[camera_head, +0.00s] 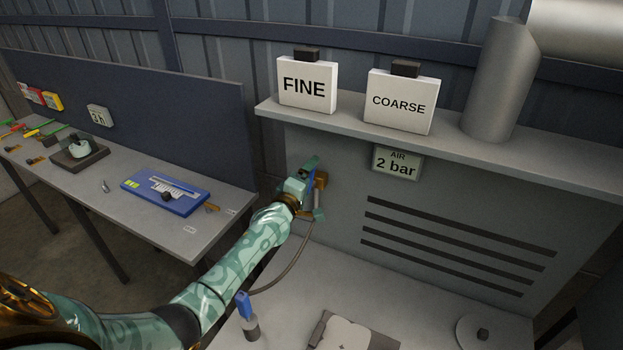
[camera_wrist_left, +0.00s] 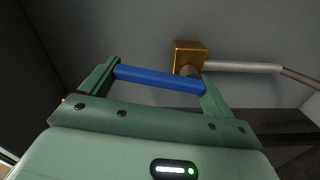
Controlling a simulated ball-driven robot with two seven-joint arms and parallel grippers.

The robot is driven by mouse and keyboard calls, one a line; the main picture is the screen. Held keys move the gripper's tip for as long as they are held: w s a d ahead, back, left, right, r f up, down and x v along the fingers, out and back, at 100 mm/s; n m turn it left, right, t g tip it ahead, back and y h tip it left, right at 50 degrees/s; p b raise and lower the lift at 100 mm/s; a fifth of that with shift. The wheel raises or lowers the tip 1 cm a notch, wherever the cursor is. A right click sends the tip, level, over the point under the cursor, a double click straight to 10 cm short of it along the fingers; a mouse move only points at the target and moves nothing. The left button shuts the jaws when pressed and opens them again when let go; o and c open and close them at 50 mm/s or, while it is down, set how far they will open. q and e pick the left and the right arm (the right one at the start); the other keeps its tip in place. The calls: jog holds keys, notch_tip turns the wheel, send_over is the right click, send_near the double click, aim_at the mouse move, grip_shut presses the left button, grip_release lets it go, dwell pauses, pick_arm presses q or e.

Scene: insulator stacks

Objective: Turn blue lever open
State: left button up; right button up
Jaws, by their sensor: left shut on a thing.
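The blue lever (camera_wrist_left: 160,79) lies between the two fingers of my left gripper (camera_wrist_left: 158,82) in the left wrist view, slightly tilted down to the right. Its right end meets a brass valve body (camera_wrist_left: 189,56) on the grey panel. In the head view my left gripper (camera_head: 309,189) is at the panel, shut on the lever, and mostly hides it. The brass valve (camera_head: 321,180) shows just to its right. My right gripper is not in view.
A shelf (camera_head: 450,147) above the valve carries signs FINE (camera_head: 307,86) and COARSE (camera_head: 400,102). A hose (camera_head: 291,262) hangs below the valve. A blue-topped tool (camera_head: 245,307) and a plate (camera_head: 345,334) are on the bench. A side table (camera_head: 105,207) stands left.

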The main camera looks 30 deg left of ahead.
pick_arm(q)
jog(key=shift+a+n, duration=0.35)
jog(key=shift+n, duration=0.75)
jog(key=o, duration=1.2)
jog(key=shift+f, duration=0.1)
jog(key=shift+c, duration=0.2)
jog(key=s+p, duration=0.3)
jog(key=s, duration=1.3)
jog(key=shift+s+d, duration=0.15)
jog(key=shift+d, duration=0.25)
